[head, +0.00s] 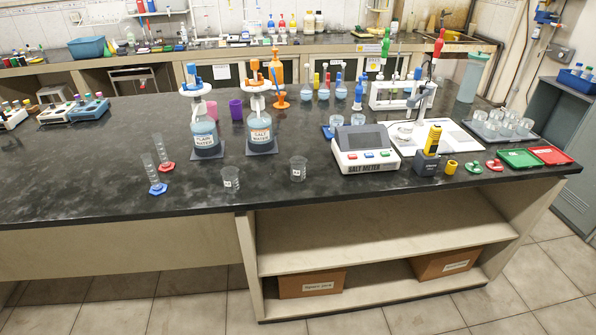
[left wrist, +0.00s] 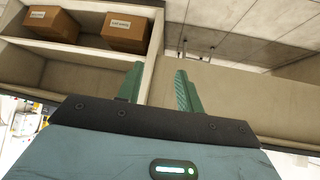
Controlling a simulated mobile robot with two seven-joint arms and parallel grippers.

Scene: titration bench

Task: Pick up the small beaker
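Two small clear glass beakers stand upright near the front edge of the black bench in the head view: the left beaker (head: 231,180) and the right beaker (head: 298,169). Each has a small white label, too small to read. More small glass beakers (head: 505,124) stand on a tray at the right. My left gripper (left wrist: 160,88) shows only in the left wrist view, with its green fingers apart and nothing between them. It faces the front of the bench, and no beaker shows in that view. My right gripper is in neither view.
Two bottles, plain water (head: 205,135) and salt water (head: 259,132), stand behind the beakers. Two glass cylinders (head: 161,152) stand to the left, the salt meter (head: 366,149) to the right. Cardboard boxes (head: 311,284) sit on the shelf below. The bench's left front is clear.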

